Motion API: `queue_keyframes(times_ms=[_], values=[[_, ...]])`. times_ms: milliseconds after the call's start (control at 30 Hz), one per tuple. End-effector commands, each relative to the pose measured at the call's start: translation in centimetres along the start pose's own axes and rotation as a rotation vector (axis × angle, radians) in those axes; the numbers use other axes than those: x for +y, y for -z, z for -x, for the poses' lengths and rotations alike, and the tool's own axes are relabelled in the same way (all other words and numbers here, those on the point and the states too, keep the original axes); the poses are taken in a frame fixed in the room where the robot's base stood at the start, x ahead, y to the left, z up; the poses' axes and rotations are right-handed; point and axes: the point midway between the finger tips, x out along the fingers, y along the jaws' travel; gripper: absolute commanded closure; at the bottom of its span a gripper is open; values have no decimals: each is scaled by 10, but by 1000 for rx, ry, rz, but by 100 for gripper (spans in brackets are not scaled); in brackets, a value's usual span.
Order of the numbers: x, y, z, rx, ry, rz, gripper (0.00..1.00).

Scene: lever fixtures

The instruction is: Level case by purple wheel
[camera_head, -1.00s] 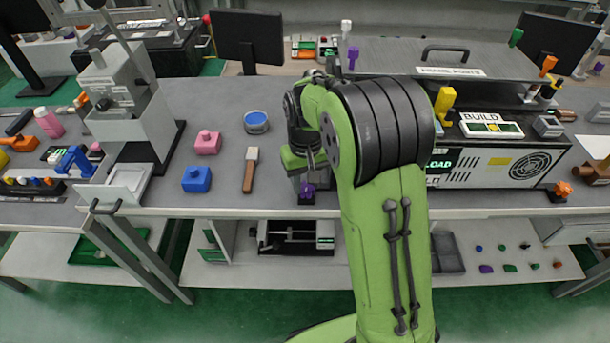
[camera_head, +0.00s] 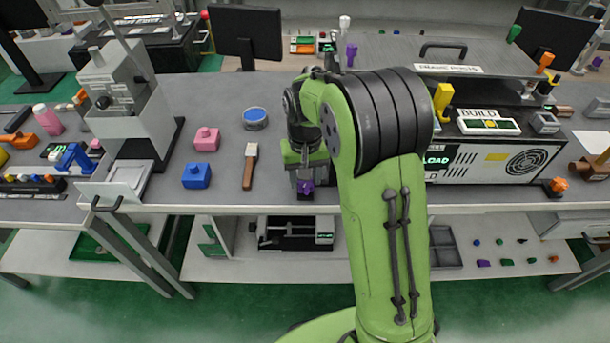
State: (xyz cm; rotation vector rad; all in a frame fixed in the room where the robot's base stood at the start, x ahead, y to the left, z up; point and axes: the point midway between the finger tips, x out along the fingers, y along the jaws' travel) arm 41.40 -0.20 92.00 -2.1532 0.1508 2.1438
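A small purple wheel (camera_head: 306,187) shows low on a dark block at the front edge of the bench, just left of my arm's large black joint. The small grey case (camera_head: 305,176) around it is mostly hidden by my arm. My gripper (camera_head: 306,165) points down right above or in front of the wheel. Its fingers are too small and dark to tell whether they are open or touch the wheel. The tilt of the case cannot be made out.
A grey machine with a fan (camera_head: 500,160) stands to the right. A purple-topped lever (camera_head: 351,54) is farther back.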

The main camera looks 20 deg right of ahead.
Motion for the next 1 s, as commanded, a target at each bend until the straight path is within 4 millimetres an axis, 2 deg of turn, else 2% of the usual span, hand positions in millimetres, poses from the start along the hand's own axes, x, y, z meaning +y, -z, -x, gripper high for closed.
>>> queue_keyframes(times_ms=[100,333,433,567,800,1000], values=[[0,0,0,-2,0,0,38],[0,-1,0,-3,0,1,38],[0,0,10,-1,0,1,38],[0,0,43,2,0,1,38],[0,0,112,2,0,1,38],[0,0,150,0,0,1,38]])
